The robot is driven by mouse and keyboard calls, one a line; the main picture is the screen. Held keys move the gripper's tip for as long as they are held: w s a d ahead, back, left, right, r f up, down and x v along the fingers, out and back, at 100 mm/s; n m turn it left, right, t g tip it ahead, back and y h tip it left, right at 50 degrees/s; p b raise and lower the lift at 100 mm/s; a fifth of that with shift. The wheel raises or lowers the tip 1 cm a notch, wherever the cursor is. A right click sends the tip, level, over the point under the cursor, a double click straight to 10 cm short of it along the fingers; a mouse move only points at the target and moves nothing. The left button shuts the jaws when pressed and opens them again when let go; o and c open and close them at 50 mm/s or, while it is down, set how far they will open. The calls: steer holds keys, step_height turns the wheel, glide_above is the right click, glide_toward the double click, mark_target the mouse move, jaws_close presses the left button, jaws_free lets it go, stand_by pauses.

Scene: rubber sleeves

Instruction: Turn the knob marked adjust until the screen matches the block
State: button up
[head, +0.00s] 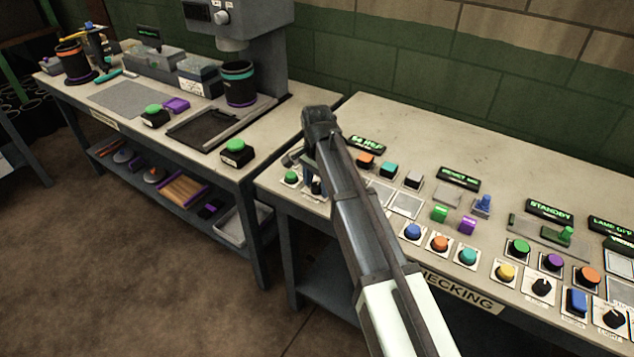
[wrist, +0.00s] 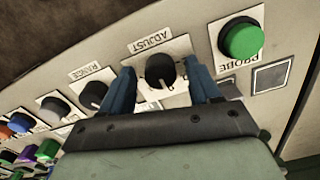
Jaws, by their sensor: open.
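The black knob (wrist: 160,71) under the label ADJUST (wrist: 150,41) shows in the wrist view, with a white pointer line on it. My gripper (wrist: 161,68) is open, with one blue finger on each side of this knob. I cannot tell whether either finger touches it. In the head view my gripper (head: 315,180) is low over the left end of the checking bench and partly hides the knob. A small screen (head: 367,144) with green characters stands behind it; its reading is too small to be sure of. I cannot tell which thing is the block.
A green PROBE button (wrist: 241,39) and a grey square pad (wrist: 270,77) sit beside the knob. The RANGE knob (wrist: 93,94) is close on the other side. Several coloured buttons and a STANDBY screen (head: 550,210) fill the bench to the right.

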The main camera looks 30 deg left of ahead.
steer(key=c, duration=1)
steer(key=shift+c, duration=0.2)
steer(key=shift+n, duration=0.4)
steer(key=n, duration=0.3)
steer(key=shift+n, duration=0.3)
steer(key=n, duration=0.3)
steer(key=shift+n, duration=0.3)
steer(key=n, duration=0.4)
steer(key=shift+n, duration=2)
